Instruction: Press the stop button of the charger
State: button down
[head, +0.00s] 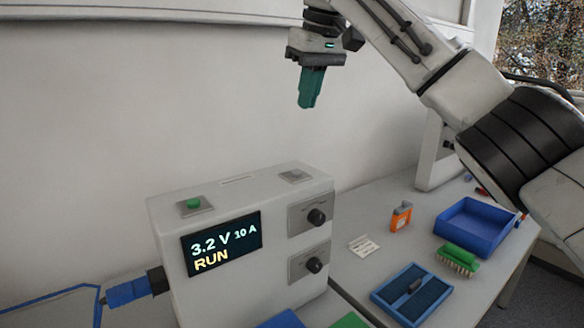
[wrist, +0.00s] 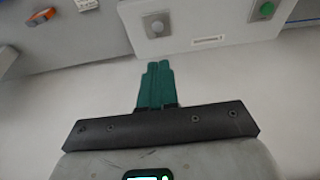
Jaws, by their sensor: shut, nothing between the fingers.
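The charger (head: 240,285) is a white box in the head view, with a lit display (head: 222,243) reading 3.2 V 10 A RUN. On its top, a green button (head: 193,204) sits on a plate at the left and a pale grey button (head: 296,175) on a plate at the right. In the wrist view the grey button (wrist: 157,27) and green button (wrist: 266,9) show beyond the fingertips. Which one is stop, I cannot read. My gripper (head: 307,104) has green fingers, shut and empty, pointing down high above the charger's right part; its fingers also show in the wrist view (wrist: 155,70).
Two knobs (head: 316,216) are on the charger's front right, and a blue connector (head: 128,292) is plugged into its left side. The air above the charger is clear.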

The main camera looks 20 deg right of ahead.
jog(key=shift+w, duration=0.2)
jog(key=p, duration=0.1)
send_near(295, 172)
jog(key=x, duration=0.5)
jog(key=shift+w, duration=0.25)
jog(key=shift+f, duration=0.75)
